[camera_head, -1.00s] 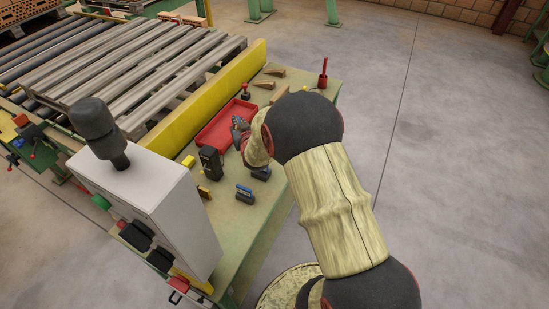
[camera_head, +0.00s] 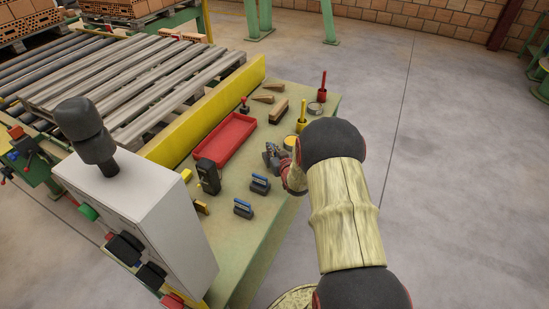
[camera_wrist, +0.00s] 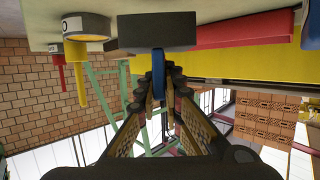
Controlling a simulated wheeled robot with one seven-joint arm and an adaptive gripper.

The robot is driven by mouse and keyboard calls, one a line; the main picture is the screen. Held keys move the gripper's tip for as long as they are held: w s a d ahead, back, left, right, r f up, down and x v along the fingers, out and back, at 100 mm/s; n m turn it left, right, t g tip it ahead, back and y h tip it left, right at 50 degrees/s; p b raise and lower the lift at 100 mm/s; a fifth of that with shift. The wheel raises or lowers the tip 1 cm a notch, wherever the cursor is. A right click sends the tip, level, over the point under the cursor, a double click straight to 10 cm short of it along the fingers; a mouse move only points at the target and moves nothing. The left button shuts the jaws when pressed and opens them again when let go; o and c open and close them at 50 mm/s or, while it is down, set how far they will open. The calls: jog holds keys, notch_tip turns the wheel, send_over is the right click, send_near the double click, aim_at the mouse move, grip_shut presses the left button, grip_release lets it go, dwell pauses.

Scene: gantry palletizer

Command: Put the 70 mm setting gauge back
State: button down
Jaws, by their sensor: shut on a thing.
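My gripper (camera_head: 274,153) is low over the right side of the green bench, right of the red tray. In the wrist view, which looks upside down, my gripper (camera_wrist: 158,78) is shut on the blue handle (camera_wrist: 157,66) of a dark block-shaped gauge (camera_wrist: 157,34). The block is close to the bench top; I cannot tell whether it touches. No size mark is readable. Two similar blue-handled gauges stand on the bench nearer the control box, one (camera_head: 260,184) behind the other (camera_head: 243,208).
The red tray (camera_head: 199,153) lies left of my gripper, along the yellow rail (camera_head: 222,100). A yellow-handled tool (camera_head: 302,116) and a red-handled tool (camera_head: 322,84) stand beyond my gripper. A black device (camera_head: 208,176) stands near the control box (camera_head: 150,220). A brush (camera_head: 279,110) lies farther back.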

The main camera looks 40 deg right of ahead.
jog(key=shift+s+d+f+b, duration=0.15)
jog(key=shift+f+b, duration=0.1)
jog(key=shift+f, duration=0.4)
jog(key=shift+d+f+b, duration=0.1)
jog(key=shift+f+b, duration=0.1)
jog(key=shift+f, duration=0.45)
jog(key=shift+s+d+f+b, duration=0.15)
jog(key=shift+f+b, duration=0.1)
jog(key=shift+f, duration=0.4)
jog(key=shift+w, duration=0.1)
jog(key=shift+f, duration=0.2)
jog(key=c, duration=1.9)
grip_release()
